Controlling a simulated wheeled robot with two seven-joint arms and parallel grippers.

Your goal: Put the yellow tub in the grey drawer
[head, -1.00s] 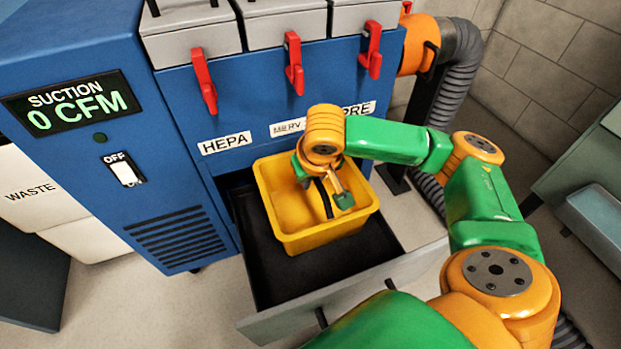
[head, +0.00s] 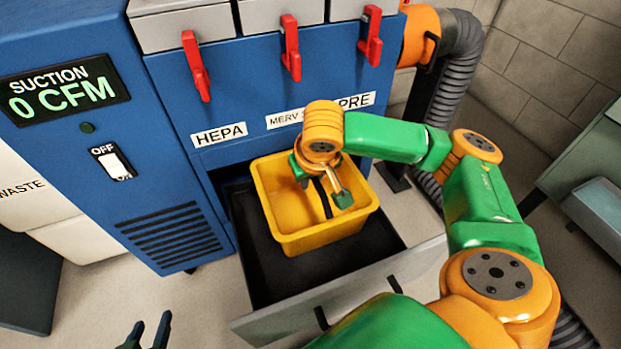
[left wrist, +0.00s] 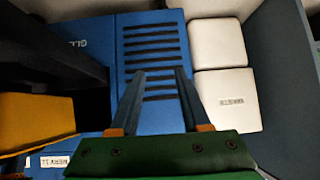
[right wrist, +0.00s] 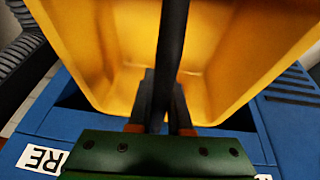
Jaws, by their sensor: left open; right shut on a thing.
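The yellow tub (head: 318,237) is in the open grey drawer (head: 345,290), toward its back, over the dark drawer floor; I cannot tell whether it touches that floor. My right gripper (head: 338,197) reaches down into the tub and is shut on a dark bar that crosses it. The right wrist view shows the tub's inside (right wrist: 230,50) close up, with the bar between the fingers (right wrist: 163,85). My left gripper (head: 150,330) is open and empty at the bottom left, apart from the drawer. Its spread fingers (left wrist: 155,80) show in the left wrist view, with the tub (left wrist: 35,120) at the left.
The blue suction cabinet (head: 165,150) stands behind the drawer, with red latches (head: 291,48) and filter labels above it. A ridged grey hose (head: 455,75) is at the right. White waste bins (head: 60,225) stand at the left. Dark drawer floor lies bare in front of the tub.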

